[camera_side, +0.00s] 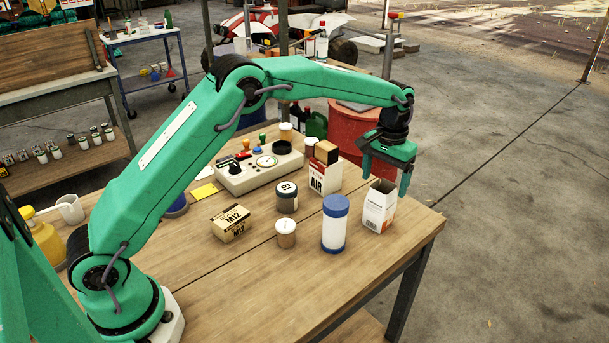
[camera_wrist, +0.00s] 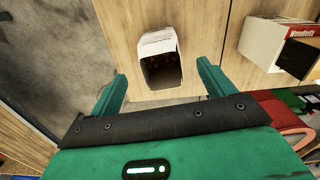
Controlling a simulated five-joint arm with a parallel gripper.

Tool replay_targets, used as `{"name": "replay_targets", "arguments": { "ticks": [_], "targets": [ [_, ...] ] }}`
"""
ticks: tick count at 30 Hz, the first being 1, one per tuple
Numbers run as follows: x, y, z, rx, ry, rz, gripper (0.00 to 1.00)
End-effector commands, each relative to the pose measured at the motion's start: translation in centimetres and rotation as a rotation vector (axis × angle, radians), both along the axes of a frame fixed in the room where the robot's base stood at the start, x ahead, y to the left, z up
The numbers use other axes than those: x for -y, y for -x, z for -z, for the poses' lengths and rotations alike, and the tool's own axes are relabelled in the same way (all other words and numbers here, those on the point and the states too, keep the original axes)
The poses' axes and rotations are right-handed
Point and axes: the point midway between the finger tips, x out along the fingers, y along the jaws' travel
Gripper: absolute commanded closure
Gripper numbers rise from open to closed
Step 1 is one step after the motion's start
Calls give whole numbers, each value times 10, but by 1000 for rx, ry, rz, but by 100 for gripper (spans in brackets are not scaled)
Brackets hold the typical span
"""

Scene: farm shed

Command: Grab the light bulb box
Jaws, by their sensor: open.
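A white open-topped carton (camera_side: 378,208), which I take as the light bulb box, stands upright near the right end of the wooden table. Its print is too small to read. In the wrist view the carton (camera_wrist: 160,45) lies ahead between my fingers, with its dark open top facing the camera. My gripper (camera_side: 386,176) is open and empty, pointing down just above the carton. In the wrist view its two fingers (camera_wrist: 162,74) are spread wider than the carton, one to each side. I cannot tell whether either finger touches it.
A white and red AIR box (camera_side: 325,178) stands behind and left of the carton. A blue and white canister (camera_side: 335,224) stands close on its left. A dark jar (camera_side: 287,197), a small tub (camera_side: 286,233) and an M12 box (camera_side: 231,223) stand further left. The front right tabletop is clear.

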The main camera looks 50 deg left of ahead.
Motion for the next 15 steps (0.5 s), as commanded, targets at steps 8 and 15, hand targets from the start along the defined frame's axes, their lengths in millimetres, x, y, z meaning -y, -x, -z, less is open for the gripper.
{"name": "replay_targets", "arguments": {
  "ticks": [8, 15],
  "targets": [
    [1, -1, 5, -2, -1, -1, 18],
    [1, -1, 24, -3, -1, 0, 18]
  ]
}}
